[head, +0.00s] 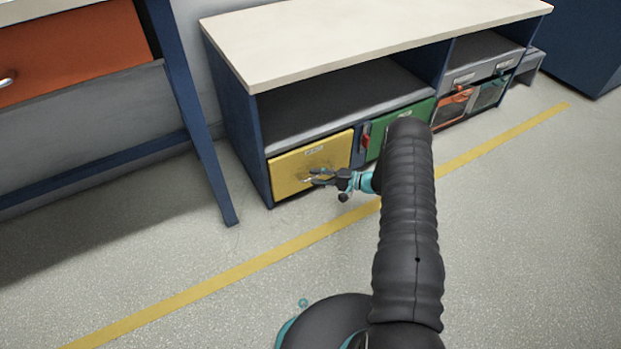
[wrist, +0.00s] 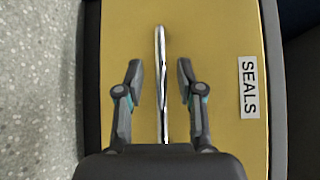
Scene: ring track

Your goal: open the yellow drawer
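The yellow drawer (head: 290,173) is in the lower left of the low cabinet and looks shut in the head view. In the wrist view, the yellow drawer front (wrist: 215,60) fills most of the picture, with a label reading SEALS and a metal bar handle (wrist: 160,75). My gripper (head: 318,177) is at the drawer front in the head view. In the wrist view my gripper (wrist: 160,85) is open, with one finger on each side of the handle and a visible gap to it on both sides. Part of the handle is hidden by the gripper body.
An orange drawer (head: 75,50) is in a blue-framed bench at the left. An open shelf (head: 340,97) is above the yellow drawer. The floor in front is clear, with a yellow line (head: 250,264).

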